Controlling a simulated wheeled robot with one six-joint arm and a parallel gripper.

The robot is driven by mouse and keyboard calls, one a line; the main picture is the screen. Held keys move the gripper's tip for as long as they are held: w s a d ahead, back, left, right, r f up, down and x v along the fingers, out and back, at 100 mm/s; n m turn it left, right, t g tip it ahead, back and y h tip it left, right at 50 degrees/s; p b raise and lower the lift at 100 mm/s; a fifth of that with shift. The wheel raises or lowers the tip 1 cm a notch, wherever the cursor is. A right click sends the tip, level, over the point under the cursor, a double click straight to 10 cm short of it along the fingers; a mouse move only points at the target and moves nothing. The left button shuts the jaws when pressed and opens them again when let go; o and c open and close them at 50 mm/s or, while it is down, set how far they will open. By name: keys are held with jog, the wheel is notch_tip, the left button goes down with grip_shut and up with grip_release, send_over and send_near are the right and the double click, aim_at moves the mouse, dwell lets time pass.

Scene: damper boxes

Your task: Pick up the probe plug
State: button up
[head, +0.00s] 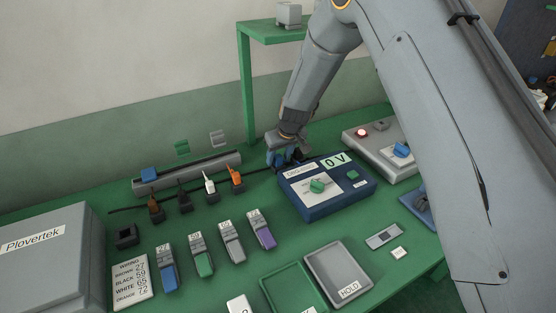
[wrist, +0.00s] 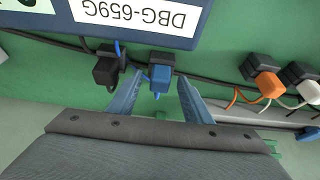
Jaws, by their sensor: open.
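A small blue plug (wrist: 160,77) sits in a dark holder beside the blue meter box (wrist: 135,18) labelled DBG-659G; no label on the plug names it as the probe plug. My gripper (wrist: 160,86) is open, with one blue finger on each side of this plug, apart from it. A dark block (wrist: 107,70) with a blue lead stands just left of the left finger. In the head view my gripper (head: 287,157) is behind the meter box (head: 325,205), which reads 0 V; the plug cannot be made out there.
Orange (head: 237,177), white (head: 209,184) and darker plugs stand in holders left of the meter; orange (wrist: 265,83) also shows in the wrist view. Dark cable runs behind them. A grey control box (head: 370,140) with a lit red lamp is right. A green shelf (head: 270,33) rises behind.

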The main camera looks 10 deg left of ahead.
jog(key=shift+c, duration=0.4)
grip_shut()
jog(key=shift+r, duration=0.1)
